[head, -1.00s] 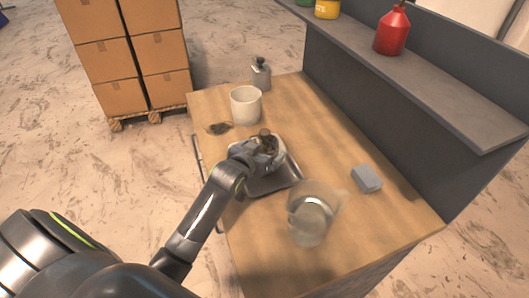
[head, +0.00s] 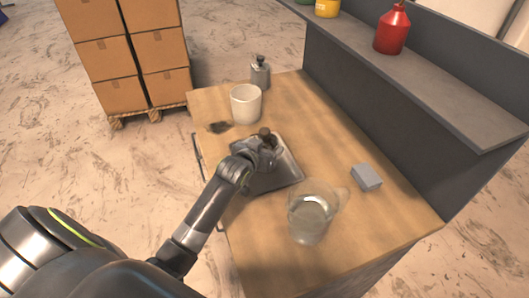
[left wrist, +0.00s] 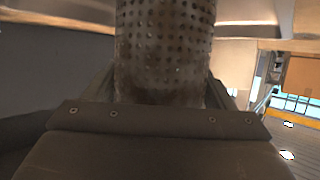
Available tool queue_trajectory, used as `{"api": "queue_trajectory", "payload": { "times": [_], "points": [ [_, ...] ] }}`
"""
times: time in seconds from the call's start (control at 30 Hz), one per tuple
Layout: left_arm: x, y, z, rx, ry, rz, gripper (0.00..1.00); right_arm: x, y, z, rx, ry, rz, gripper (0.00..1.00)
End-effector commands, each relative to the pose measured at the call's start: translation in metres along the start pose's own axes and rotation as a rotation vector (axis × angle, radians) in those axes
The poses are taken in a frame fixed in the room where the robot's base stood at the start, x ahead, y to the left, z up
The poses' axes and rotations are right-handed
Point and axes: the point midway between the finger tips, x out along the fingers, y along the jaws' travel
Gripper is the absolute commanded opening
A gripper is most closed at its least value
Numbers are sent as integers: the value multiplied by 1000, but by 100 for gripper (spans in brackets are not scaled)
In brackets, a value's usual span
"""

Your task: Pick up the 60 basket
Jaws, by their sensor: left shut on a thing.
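The basket, a perforated metal cylinder (left wrist: 165,45), fills the middle of the left wrist view between my gripper's fingers. In the head view only a small dark brownish part of it (head: 265,132) seems to show above the gripper; the rest is hidden. No number on it can be read. My left gripper (head: 262,152) is shut on the basket, over the grey metal tray (head: 285,178) on the wooden table. I cannot tell whether the basket touches the tray. My right gripper is not in view.
A glass beaker (head: 311,213) stands close to the tray's near side. A grey block (head: 366,177) lies to the right. A white cup (head: 246,104) and a metal bottle (head: 260,72) stand behind.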

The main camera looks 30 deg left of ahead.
Motion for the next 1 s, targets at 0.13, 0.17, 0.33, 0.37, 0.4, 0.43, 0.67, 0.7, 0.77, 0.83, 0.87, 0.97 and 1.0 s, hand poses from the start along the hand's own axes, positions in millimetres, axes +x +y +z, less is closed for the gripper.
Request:
{"api": "queue_trajectory", "payload": {
  "times": [0.13, 0.17, 0.33, 0.37, 0.4, 0.43, 0.67, 0.7, 0.77, 0.83, 0.87, 0.97, 1.0],
  "points": [
    [0, 0, -1, 1, 2, 0, 44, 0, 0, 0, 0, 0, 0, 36],
    [0, 0, -1, 1, 3, 0, 44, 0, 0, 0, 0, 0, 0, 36],
    [-5, 0, -16, 2, 8, 1, 44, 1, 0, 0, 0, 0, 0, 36],
    [-7, 0, -20, 3, 8, 0, 44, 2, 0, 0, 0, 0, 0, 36],
    [-10, 0, -27, 4, 10, 0, 44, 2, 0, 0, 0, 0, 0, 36],
    [-12, 0, -32, 4, 10, 0, 44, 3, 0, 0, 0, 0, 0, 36],
    [-29, 0, -73, 3, 9, 1, 44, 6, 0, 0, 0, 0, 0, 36],
    [-31, 0, -78, 3, 7, 1, 44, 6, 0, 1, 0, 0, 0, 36],
    [-34, 0, -85, 2, 6, 0, 44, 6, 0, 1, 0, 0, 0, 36],
    [-36, 0, -90, 1, 5, 0, 44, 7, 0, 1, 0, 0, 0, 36],
    [-37, 0, -92, 1, 4, 0, 44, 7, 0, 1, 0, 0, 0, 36],
    [-38, 0, -94, 1, 3, 0, 44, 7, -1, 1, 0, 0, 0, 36],
    [-38, 0, -94, 0, 3, 0, 44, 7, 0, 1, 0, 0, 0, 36]
  ]
}}
